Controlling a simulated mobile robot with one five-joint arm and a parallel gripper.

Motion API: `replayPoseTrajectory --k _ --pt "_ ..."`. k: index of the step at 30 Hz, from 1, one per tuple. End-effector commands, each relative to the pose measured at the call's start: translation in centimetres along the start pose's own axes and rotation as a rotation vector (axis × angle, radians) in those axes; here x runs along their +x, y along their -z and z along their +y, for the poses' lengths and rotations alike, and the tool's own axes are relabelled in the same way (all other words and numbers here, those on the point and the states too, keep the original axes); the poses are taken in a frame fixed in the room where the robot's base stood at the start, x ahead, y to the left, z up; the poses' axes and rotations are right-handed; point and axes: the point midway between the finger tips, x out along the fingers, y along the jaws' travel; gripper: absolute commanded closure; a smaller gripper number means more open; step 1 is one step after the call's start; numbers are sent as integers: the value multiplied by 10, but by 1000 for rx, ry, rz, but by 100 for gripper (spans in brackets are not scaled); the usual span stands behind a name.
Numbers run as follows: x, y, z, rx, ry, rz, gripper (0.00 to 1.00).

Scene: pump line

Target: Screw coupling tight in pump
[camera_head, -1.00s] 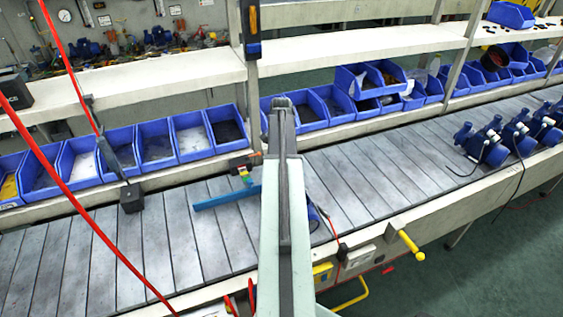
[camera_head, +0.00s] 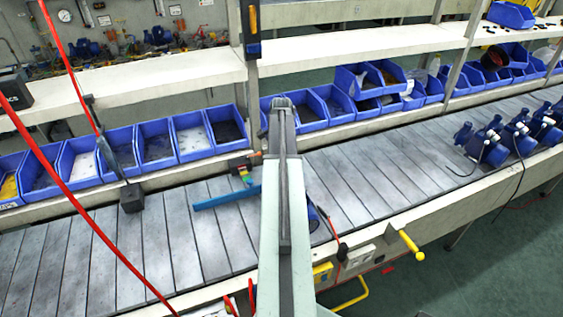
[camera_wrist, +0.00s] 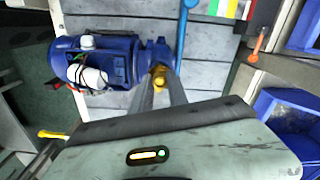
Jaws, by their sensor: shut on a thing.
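The blue pump (camera_wrist: 118,62) lies on the grey slatted conveyor in the wrist view, with white parts on its motor body. A small brass-coloured coupling (camera_wrist: 158,76) sits at the pump's near right end. My gripper (camera_wrist: 160,82) is shut on the coupling, its two grey fingers reaching up to it. The coupling appears to touch the pump, but how deep it sits in the port is hidden. In the head view my arm covers the gripper and coupling; only a blue edge of the pump (camera_head: 313,214) shows beside it.
A blue bar (camera_head: 227,198) lies on the conveyor (camera_head: 150,245) left of my arm and shows close to the pump in the wrist view (camera_wrist: 182,35). Blue bins (camera_head: 158,143) line the back. More blue pumps (camera_head: 515,137) stand far right. Red hoses hang at left.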

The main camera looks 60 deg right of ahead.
Motion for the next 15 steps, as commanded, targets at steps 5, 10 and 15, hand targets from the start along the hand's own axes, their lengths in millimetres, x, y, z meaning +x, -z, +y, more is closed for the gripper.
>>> replayPoseTrajectory --k 5,10,15 --pt "0 0 0 26 0 0 100" --pt "0 0 0 251 0 0 100" --pt "0 0 0 301 0 0 100"
